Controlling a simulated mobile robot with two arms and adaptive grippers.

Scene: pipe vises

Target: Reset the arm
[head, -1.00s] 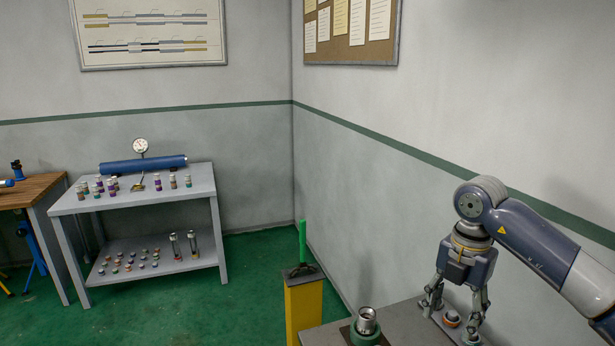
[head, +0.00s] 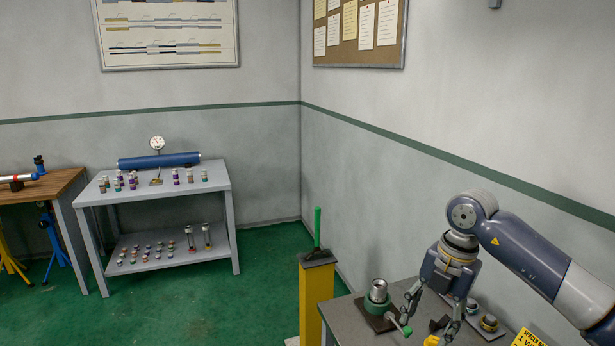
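My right arm comes in from the right, with its wrist bent downward. My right gripper (head: 430,318) hangs over the front part of the grey table (head: 347,316) at the lower right. Its two fingers are spread apart and I see nothing held between them. A green vise-like fixture (head: 377,303) holding a short upright metal pipe piece (head: 378,289) stands just left of the gripper, apart from it. My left gripper is not in view.
Round fittings (head: 488,323) sit right of the gripper, and a yellow sign (head: 528,338) is at the bottom edge. A yellow post (head: 316,296) with a green handle stands left of the table. A grey shelf table (head: 216,180) with several small parts stands farther back. Green floor between is clear.

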